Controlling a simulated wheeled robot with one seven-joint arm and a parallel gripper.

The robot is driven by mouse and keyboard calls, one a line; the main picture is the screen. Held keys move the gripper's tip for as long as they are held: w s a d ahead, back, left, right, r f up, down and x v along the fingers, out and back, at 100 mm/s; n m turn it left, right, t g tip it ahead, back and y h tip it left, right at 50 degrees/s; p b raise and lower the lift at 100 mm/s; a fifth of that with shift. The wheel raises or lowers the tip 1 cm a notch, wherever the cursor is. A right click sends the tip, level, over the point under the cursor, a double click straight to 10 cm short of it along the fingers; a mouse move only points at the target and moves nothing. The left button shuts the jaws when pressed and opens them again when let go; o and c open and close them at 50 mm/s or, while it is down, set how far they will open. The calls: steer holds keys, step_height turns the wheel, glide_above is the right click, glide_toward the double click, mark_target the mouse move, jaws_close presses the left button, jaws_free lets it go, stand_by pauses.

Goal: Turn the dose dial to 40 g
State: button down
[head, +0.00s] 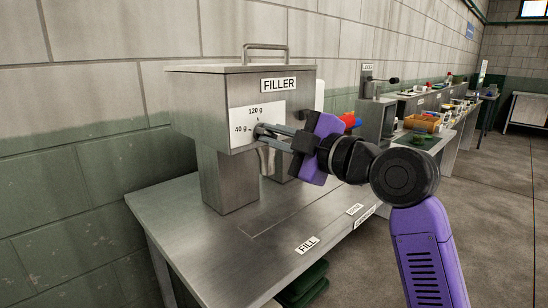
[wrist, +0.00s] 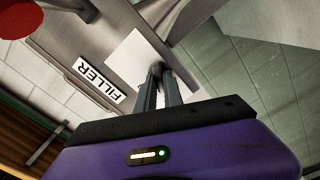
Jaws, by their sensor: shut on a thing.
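The filler (head: 215,105) is a grey metal box with a "FILLER" label, on a metal bench. Its front has a white scale plate (head: 264,109) with "120 g" above and "40 g" at the lower left. The dose dial (head: 259,131) sits low on this plate, mostly hidden by my fingers. My gripper (head: 267,131) reaches in from the right and is shut on the dial. In the wrist view, my fingers (wrist: 158,76) meet at the dial in front of the white plate (wrist: 130,55). The dial's pointer direction cannot be made out.
Further right stand more machines and a bench with bins, including an orange one (head: 422,123). A red round thing (wrist: 18,18) shows in the wrist view.

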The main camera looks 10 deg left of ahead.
steer(key=shift+f+n+b, duration=0.25)
steer(key=shift+n+b, duration=0.75)
steer(key=shift+b, duration=0.05)
steer(key=shift+r, duration=0.1)
steer(key=c, duration=1.5)
jaws_free()
steer(key=shift+o, duration=0.2)
steer(key=shift+d, duration=0.1)
steer(key=v, duration=0.7)
steer(key=shift+s+d, duration=0.2)
steer(key=shift+s, duration=0.05)
